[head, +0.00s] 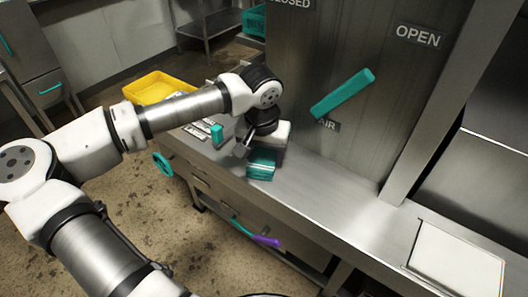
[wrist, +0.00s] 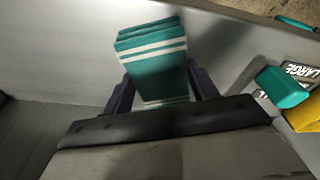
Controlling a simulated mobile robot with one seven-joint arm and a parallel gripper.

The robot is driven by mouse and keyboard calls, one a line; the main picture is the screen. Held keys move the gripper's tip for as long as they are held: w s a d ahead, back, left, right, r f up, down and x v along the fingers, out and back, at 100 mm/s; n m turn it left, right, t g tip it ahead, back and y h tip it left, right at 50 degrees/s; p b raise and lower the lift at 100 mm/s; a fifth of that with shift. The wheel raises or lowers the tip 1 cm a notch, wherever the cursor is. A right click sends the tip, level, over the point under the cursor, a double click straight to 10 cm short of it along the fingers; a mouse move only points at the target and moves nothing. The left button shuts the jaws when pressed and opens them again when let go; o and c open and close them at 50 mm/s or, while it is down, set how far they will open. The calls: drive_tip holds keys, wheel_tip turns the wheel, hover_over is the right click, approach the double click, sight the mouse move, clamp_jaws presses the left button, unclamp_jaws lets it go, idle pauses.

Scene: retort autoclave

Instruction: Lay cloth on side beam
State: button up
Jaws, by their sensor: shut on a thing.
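The cloth is a folded teal stack with white stripes (wrist: 155,70), seen between the two dark fingers of my gripper (wrist: 160,92) in the wrist view. My gripper is shut on it. In the head view the teal cloth (head: 261,164) shows below my wrist, over the steel ledge (head: 320,207) in front of the upright panel. I cannot tell whether the cloth touches the ledge. My gripper (head: 256,152) is partly hidden there by my own wrist. Which steel part is the side beam is not marked.
A steel panel bears a teal lever (head: 342,94) and OPEN, CLOSED and AIR labels. A small teal block (head: 217,133) and a yellow crate (head: 158,86) are on the left. A purple-tipped handle (head: 266,242) juts below the ledge. The ledge to the right is clear up to a white panel (head: 457,263).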

sight(263, 161)
drive_tip(key=shift+f, duration=0.2)
drive_tip(key=o, duration=1)
drive_tip(key=shift+c, duration=0.2)
drive_tip(key=shift+r, duration=0.1)
wheel_tip(263, 161, up, 12)
drive_tip(key=s+b, duration=0.1)
drive_tip(key=shift+s+a, duration=0.25)
drive_tip(key=shift+s, duration=0.1)
